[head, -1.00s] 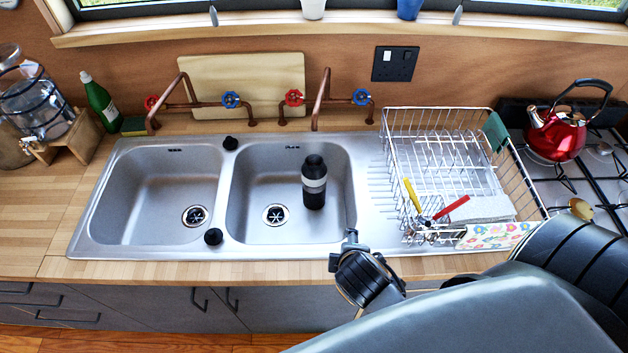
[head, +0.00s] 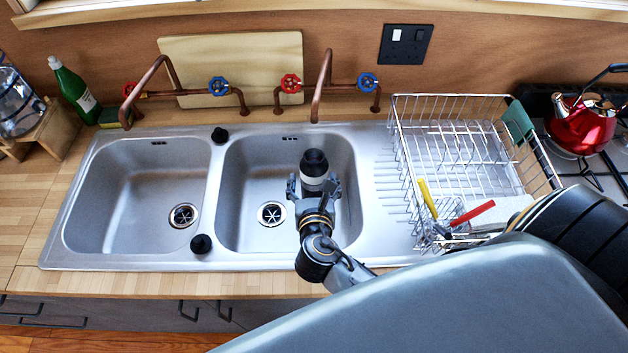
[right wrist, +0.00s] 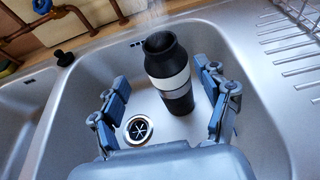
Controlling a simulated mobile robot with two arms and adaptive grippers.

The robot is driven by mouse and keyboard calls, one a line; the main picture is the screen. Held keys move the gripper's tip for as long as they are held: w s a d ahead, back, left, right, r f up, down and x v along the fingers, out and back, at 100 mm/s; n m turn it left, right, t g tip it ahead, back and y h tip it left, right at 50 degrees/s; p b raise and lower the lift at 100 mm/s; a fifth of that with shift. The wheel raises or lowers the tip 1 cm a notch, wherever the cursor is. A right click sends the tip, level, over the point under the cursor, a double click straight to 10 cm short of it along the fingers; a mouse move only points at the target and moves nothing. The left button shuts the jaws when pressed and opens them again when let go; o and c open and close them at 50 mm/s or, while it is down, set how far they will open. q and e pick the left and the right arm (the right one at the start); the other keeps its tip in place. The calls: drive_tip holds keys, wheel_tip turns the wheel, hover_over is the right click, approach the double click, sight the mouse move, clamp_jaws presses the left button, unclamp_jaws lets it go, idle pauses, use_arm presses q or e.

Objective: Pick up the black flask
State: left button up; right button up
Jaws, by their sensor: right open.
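The black flask (head: 314,166) stands upright in the right basin of the sink, with a pale grey band around its upper part. In the right wrist view the flask (right wrist: 169,72) stands between and a little beyond the spread fingers. My right gripper (head: 314,186) is open over the near side of the flask, one finger to each side. It shows in the right wrist view too (right wrist: 165,95), with gaps between the fingers and the flask. The gripper hides the flask's lower part in the head view. My left gripper is not in view.
The double sink's left basin (head: 120,200) is empty. Copper pipes with taps (head: 290,84) stand behind the basins. A wire dish rack (head: 470,97) with utensils is on the right, and a red kettle (head: 583,128) stands beyond it.

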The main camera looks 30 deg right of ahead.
sight(314, 168)
drive_tip(key=x, duration=0.3)
drive_tip(key=shift+w+d+f, duration=0.15)
drive_tip(key=shift+w, duration=0.05)
drive_tip(key=shift+w+d+f+p, duration=0.1)
drive_tip(key=shift+w+d+p, duration=0.2)
drive_tip(key=shift+w+p, duration=0.2)
drive_tip(key=x, duration=0.3)
drive_tip(key=shift+d+f+p, duration=0.15)
drive_tip(key=shift+f+p, duration=0.1)
drive_tip(key=shift+p, duration=0.05)
drive_tip(key=shift+w+d+f, duration=0.1)
drive_tip(key=shift+w+f, duration=0.1)
drive_tip(key=shift+w, duration=0.15)
drive_tip(key=shift+s, duration=0.15)
drive_tip(key=c, duration=0.5)
clamp_jaws()
drive_tip(key=shift+r, duration=0.15)
